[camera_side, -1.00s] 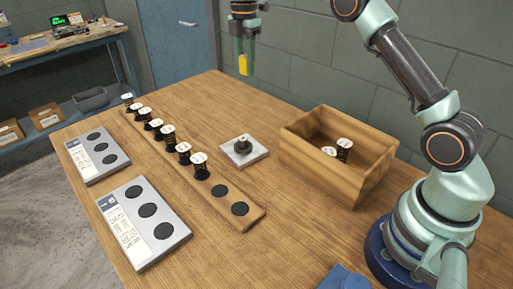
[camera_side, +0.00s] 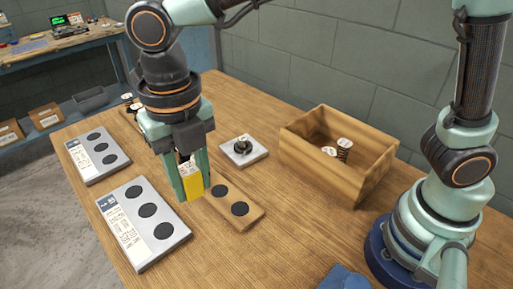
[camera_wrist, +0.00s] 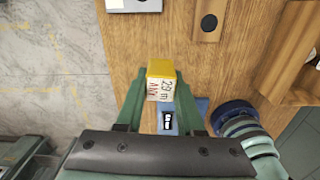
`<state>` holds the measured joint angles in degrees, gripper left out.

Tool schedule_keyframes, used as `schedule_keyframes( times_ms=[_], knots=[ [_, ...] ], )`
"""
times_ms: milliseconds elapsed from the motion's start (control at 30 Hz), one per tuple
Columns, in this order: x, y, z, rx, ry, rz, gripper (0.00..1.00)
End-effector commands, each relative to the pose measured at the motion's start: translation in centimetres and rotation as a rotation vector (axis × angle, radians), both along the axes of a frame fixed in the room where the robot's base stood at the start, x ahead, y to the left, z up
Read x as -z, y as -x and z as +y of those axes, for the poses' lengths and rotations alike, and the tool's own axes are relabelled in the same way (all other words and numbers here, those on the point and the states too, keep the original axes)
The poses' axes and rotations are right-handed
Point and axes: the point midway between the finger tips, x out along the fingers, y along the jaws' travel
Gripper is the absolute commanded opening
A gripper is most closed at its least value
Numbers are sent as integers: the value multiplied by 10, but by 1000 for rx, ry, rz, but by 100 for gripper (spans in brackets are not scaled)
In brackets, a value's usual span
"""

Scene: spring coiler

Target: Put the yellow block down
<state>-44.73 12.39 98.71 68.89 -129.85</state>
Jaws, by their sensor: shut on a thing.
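The yellow block (camera_side: 194,186) is held between the fingers of my gripper (camera_side: 192,192), which is shut on it and points down. In the wrist view the block (camera_wrist: 161,68) shows a yellow end and a white printed label facing the camera, between the two green fingers. In the side view it appears by the left edge of the wooden strip (camera_side: 245,222), right of the near grey plate (camera_side: 178,240). I cannot tell whether its lower end touches anything.
Two grey plates with black discs lie left, the far one (camera_side: 80,170) farther back. A small grey plate with a dark post (camera_side: 242,146) and a wooden box (camera_side: 330,170) holding springs stand right. A blue cloth (camera_side: 343,278) lies at the front.

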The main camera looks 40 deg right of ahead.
Motion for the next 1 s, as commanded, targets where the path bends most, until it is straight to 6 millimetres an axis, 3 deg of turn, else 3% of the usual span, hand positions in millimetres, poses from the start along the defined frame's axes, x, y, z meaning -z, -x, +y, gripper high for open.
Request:
schedule_keyframes(
  times_ms=[100,267,800,1000],
  knots=[
    [3,20,6,-73,-1,-1,0],
    [20,27,7,-100,4,3,0],
    [145,27,6,-96,5,4,0],
    [165,26,7,-95,1,1,0]
  ],
)
